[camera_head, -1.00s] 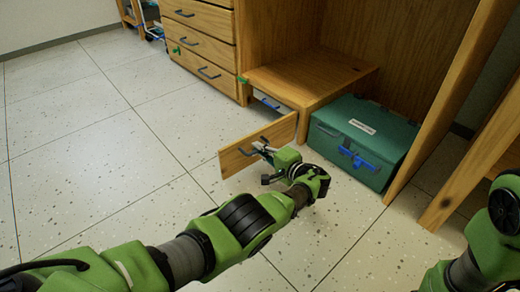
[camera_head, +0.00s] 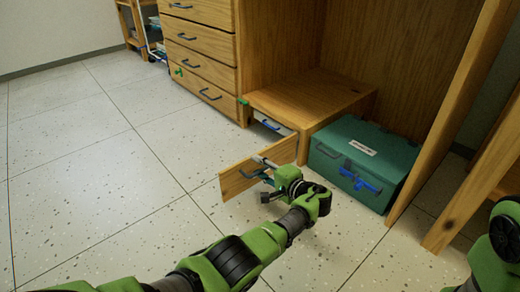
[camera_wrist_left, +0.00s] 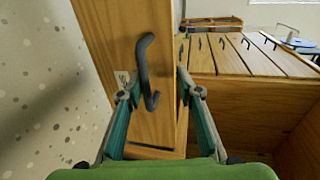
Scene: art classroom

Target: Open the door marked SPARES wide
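A small wooden door (camera_head: 240,180) stands open from the low cabinet (camera_head: 300,98), swung out over the floor. I cannot read a SPARES label on it. Its dark bent handle (camera_wrist_left: 148,72) shows upright in the left wrist view. My left gripper (camera_head: 262,168) is at the door's handle side. In the wrist view its fingers (camera_wrist_left: 155,98) are spread, one on each side of the handle, with a gap to it. I cannot tell whether a finger touches the door. My right arm shows at the right edge of the head view; its gripper is out of view.
A green case (camera_head: 345,145) with blue latches and a white label stands close to the right of the cabinet. Drawers (camera_head: 200,68) with dark handles rise behind. A wooden upright (camera_head: 450,100) stands at right. The speckled floor (camera_head: 90,170) at left is clear.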

